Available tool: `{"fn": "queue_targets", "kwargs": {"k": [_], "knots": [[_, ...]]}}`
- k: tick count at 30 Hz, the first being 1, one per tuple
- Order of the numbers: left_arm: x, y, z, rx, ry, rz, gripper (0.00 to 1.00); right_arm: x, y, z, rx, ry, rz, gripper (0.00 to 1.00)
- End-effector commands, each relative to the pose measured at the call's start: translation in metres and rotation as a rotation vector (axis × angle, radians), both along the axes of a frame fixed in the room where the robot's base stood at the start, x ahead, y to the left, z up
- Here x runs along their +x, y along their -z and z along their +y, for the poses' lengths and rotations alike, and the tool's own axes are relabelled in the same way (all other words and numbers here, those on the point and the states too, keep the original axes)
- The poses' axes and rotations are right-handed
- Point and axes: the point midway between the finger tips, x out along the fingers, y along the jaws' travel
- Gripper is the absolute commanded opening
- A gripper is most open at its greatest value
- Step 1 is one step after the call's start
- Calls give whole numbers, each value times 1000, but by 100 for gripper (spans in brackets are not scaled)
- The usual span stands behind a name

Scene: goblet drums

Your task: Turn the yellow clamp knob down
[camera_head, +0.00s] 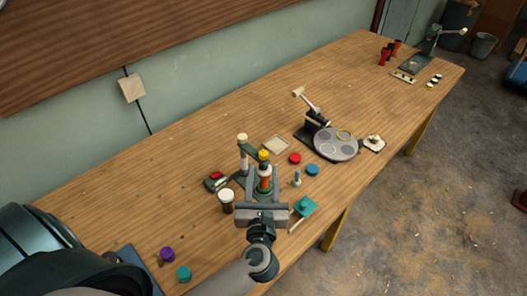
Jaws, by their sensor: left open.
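The yellow clamp knob (263,155) sits on top of a clamp stand, above an orange-red piece with a pale band (265,176). A green-grey post with a cream top (242,150) stands just left of it. My left gripper (264,178) is open, its two fingers pointing away from me on either side of the orange-red piece in the picture. I cannot tell whether they touch it. The lower part of the clamp is hidden behind the gripper. My right gripper is not in view.
Close by are a dark cup with a white top (227,201), a small red-topped device (216,182), a teal block (303,206), and red (295,158) and blue (312,170) discs. A round grey plate with a lever (335,145) stands farther right.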

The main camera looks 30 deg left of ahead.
Motion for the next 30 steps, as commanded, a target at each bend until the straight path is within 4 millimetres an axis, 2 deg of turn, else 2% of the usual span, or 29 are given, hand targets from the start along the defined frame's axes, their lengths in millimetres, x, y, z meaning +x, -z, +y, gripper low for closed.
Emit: {"fn": "queue_targets", "kwargs": {"k": [6,13,18,28,30], "knots": [[37,-1,17,2,0,-2,40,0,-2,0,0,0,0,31],[64,0,31,0,0,-1,40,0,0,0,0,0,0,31],[73,0,35,0,0,-1,40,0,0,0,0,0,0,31],[75,0,36,0,0,1,40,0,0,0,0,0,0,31],[75,0,36,0,0,0,24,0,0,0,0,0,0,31]]}}
